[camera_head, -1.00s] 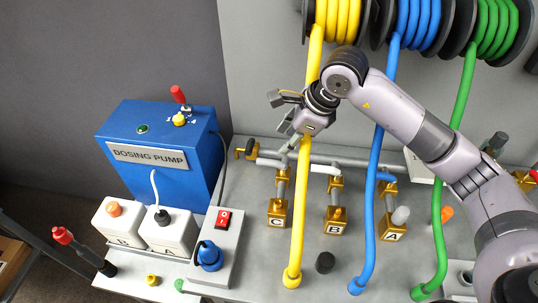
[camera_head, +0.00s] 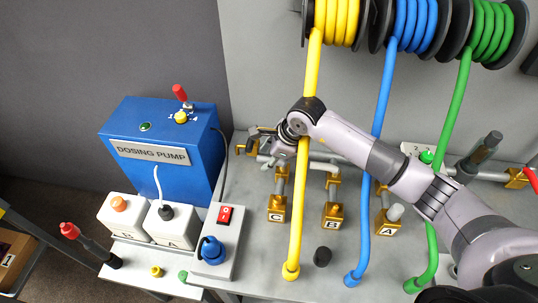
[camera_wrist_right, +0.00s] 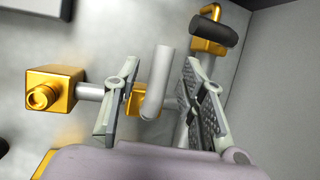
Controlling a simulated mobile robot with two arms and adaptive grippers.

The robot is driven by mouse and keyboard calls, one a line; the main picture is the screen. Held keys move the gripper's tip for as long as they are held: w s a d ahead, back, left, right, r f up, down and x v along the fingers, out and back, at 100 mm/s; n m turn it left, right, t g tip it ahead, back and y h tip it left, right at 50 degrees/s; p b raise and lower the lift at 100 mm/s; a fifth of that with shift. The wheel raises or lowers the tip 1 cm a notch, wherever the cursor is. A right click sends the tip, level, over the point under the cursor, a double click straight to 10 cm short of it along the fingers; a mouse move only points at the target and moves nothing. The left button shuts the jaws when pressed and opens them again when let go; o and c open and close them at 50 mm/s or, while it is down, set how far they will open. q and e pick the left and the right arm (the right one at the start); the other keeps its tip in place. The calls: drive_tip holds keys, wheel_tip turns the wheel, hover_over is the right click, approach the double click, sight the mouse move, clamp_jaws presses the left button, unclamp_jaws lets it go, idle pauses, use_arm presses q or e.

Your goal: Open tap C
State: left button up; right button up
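Tap C stands on the grey bench, with its gold block marked C (camera_head: 277,209) in front. My right gripper (camera_head: 262,148) is over the pipes behind that block, left of the yellow hose, and partly hides the tap there. In the right wrist view, the right gripper (camera_wrist_right: 162,100) is open, its two fingers apart. A pale grey lever (camera_wrist_right: 159,80) stands between them, nearer the left finger, over a gold valve body (camera_wrist_right: 145,101). I cannot tell whether a finger touches it. My left gripper is not in view.
Gold blocks B (camera_head: 333,216) and A (camera_head: 388,222) stand to the right. The yellow hose (camera_head: 298,225) and blue hose (camera_head: 365,215) hang down to the bench. The blue dosing pump (camera_head: 160,150) stands at left.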

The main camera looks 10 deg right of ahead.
drive_tip(key=shift+c, duration=0.5)
clamp_jaws()
